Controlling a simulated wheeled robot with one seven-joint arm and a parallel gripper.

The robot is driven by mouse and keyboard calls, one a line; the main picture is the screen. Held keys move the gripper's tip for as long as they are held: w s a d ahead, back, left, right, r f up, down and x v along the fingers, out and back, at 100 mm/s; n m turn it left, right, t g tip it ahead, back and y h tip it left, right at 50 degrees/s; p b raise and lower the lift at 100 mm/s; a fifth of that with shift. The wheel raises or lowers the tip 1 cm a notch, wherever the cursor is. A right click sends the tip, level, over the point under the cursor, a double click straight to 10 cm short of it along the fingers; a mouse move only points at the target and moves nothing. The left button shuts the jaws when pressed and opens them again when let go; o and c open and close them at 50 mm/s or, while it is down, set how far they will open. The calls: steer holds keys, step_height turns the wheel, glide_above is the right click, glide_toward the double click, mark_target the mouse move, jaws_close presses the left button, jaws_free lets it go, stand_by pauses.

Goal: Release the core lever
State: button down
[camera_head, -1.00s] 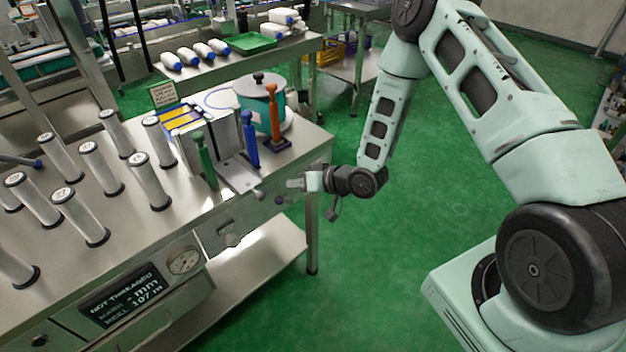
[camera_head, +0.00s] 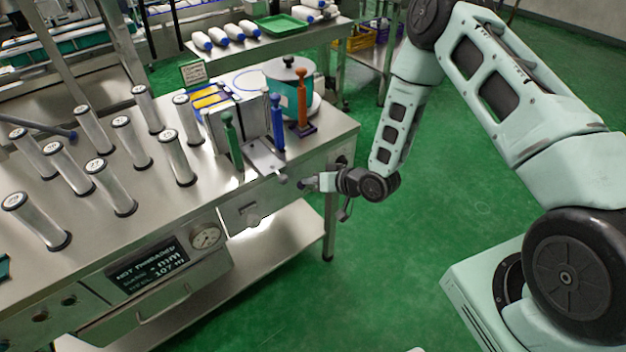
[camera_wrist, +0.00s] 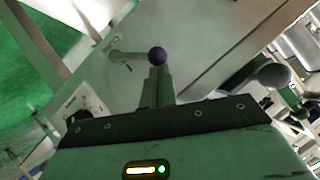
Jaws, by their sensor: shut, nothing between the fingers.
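A short metal lever with a dark purple ball knob sits at the bench's front panel, near its right end. The knob (camera_head: 301,185) shows just left of my gripper (camera_head: 314,182) in the head view. In the wrist view the knob (camera_wrist: 157,56) lies straight beyond the closed fingertips of my gripper (camera_wrist: 158,72), with the lever's arm (camera_wrist: 128,56) running left to a small mount on the panel. My gripper is shut and empty. I cannot tell whether the fingers touch the knob.
Green (camera_head: 231,145), blue (camera_head: 277,125) and orange (camera_head: 302,98) upright handles stand on the bench top (camera_head: 215,205). Green floor is open at right.

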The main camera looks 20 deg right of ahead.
mark_target(299, 188)
steer(key=shift+a+f, duration=0.1)
steer(key=shift+a, duration=0.05)
steer(key=shift+s+a+f+n+h+b, duration=0.2)
steer(key=shift+a+f+n+h+b, duration=0.2)
steer(key=shift+a+n+h, duration=0.2)
steer(key=shift+s+a+f+n+h+b, duration=0.2)
steer(key=shift+a+f+n+h+b, duration=0.1)
steer(key=shift+a+n+h+b, duration=0.25)
steer(key=shift+s+a+f+n+t+h+b, duration=0.15)
steer(key=shift+a+f+n+t+h+b, duration=0.15)
steer(key=shift+f+n+h+b, duration=0.3)
steer(key=shift+s+a+f+n+t+h+b, duration=0.1)
steer(key=shift+a+f+n+t+h+b, duration=0.15)
steer(key=shift+a+f+h+b, duration=0.25)
steer(key=shift+r, duration=0.1)
